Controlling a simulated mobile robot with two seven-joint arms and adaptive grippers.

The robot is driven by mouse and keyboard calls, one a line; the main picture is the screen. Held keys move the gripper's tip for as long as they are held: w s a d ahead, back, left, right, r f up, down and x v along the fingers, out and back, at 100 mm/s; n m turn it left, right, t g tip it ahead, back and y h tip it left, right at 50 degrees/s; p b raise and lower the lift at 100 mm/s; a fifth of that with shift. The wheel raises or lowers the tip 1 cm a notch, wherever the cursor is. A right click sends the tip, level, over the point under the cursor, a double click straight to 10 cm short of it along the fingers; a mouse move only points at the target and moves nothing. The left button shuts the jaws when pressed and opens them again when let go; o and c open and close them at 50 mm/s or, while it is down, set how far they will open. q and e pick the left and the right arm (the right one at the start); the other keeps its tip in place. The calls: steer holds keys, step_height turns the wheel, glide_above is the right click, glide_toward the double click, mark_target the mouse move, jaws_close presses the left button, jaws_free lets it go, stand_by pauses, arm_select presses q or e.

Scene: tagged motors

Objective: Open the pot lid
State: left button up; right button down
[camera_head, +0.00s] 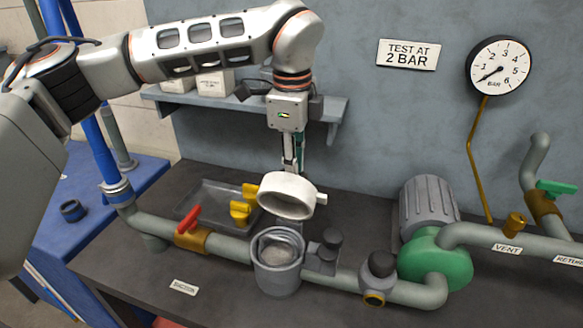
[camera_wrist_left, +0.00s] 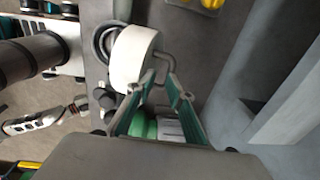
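The white pot lid (camera_head: 287,195) is raised above the grey pot (camera_head: 277,265) and tilted, with its hollow underside facing the front. My left gripper (camera_head: 292,165) comes down from above and behind the lid. In the left wrist view the fingers of my left gripper (camera_wrist_left: 160,80) close around the bent grey handle of the lid (camera_wrist_left: 132,55). The pot is open at the top, and its rim also shows beside the lid in the left wrist view (camera_wrist_left: 103,40). What seems to be my right gripper (camera_wrist_left: 80,103) is small there, its fingers unclear.
A pipe with a red-handled valve (camera_head: 190,218) joins the pot at left. Dark fittings (camera_head: 325,250) stand just right of it. A green pump (camera_head: 435,260) is farther right. A tray (camera_head: 215,200) and yellow valve handles (camera_head: 240,210) lie behind. A wall shelf (camera_head: 330,105) is near my left wrist.

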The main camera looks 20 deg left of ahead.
arm_select(q)
steer(key=shift+s+f, duration=0.45)
steer(key=shift+f, duration=0.05)
arm_select(e)
steer(key=shift+s, duration=0.1)
arm_select(q)
steer(key=shift+w, duration=0.15)
arm_select(e)
steer(key=shift+f, duration=0.1)
arm_select(q)
steer(key=shift+r, duration=0.15)
